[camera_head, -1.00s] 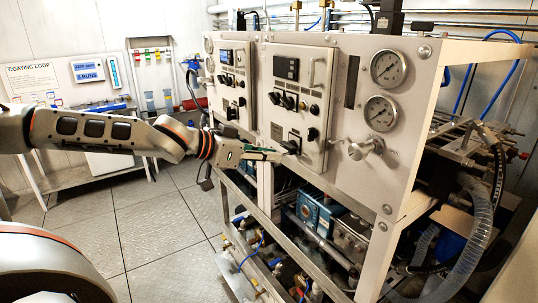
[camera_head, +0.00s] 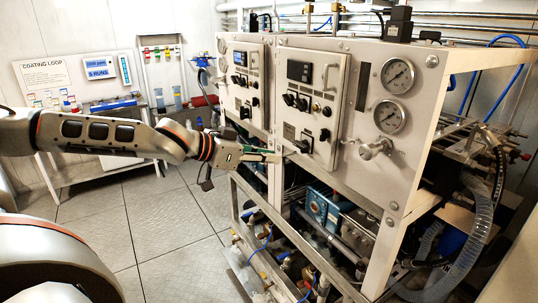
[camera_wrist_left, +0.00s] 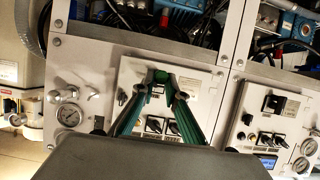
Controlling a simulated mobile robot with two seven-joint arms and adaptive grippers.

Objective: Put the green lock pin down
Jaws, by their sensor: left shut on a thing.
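My left gripper (camera_head: 262,156) reaches in from the left, in front of the lower controls of the right-hand panel. In the left wrist view its two long green-edged fingers (camera_wrist_left: 161,88) come together at the tips. They are shut on a small green piece, which I take to be the green lock pin (camera_wrist_left: 161,75). The pin is mostly hidden between the fingertips, and I cannot make it out in the head view. I cannot tell whether it touches the panel behind. My right gripper is not in view.
The watermaker cabinet (camera_head: 355,140) carries switches, a silver valve handle (camera_head: 375,149) and two gauges (camera_head: 398,76). Pipes and pumps fill its open lower frame. A bench with a blue tray (camera_head: 110,103) stands at the back left. The floor (camera_head: 165,225) between is clear.

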